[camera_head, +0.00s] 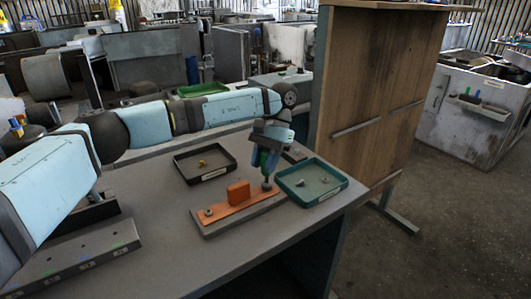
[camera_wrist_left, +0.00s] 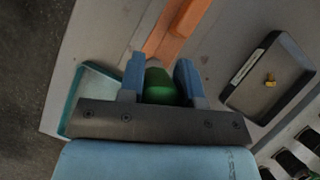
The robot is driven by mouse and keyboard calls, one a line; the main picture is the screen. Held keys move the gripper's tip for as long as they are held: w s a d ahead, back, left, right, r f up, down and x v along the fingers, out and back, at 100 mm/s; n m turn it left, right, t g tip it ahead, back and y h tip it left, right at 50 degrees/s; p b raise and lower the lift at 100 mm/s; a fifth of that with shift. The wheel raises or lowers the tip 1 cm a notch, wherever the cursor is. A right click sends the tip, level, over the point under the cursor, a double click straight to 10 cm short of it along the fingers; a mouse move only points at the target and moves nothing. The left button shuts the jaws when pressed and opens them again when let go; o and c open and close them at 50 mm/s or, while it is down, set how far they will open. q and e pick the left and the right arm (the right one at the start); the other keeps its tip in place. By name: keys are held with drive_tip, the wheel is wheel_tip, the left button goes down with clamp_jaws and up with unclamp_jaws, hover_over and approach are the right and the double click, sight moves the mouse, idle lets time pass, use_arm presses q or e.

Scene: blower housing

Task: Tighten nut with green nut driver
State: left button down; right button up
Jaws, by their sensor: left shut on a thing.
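My left gripper (camera_head: 268,157) is shut on the green nut driver (camera_head: 263,161), which it holds close to upright. The driver points down at the right end of the orange plate (camera_head: 225,208); its tip is at or very near the fastener there, and I cannot tell whether it is seated. In the left wrist view the green handle (camera_wrist_left: 160,86) sits between the two blue fingers. A nut (camera_head: 209,212) shows at the left end of the plate. The nut under the driver is hidden. My right gripper is not in view.
An orange block (camera_head: 238,193) stands on the plate. A teal tray (camera_head: 311,198) with small parts is close on the right. A black tray (camera_head: 187,176) with a yellow part lies behind. A wooden panel (camera_head: 370,90) stands beyond the table (camera_head: 150,215).

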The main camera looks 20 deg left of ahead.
use_arm(q)
drive_tip(key=c, duration=1.4)
unclamp_jaws()
drive_tip(key=shift+f, duration=0.1)
drive_tip(key=c, duration=0.4)
drive_tip(key=shift+r+p, duration=3.4)
drive_tip(key=shift+r, duration=0.75)
drive_tip(key=shift+f, duration=0.15)
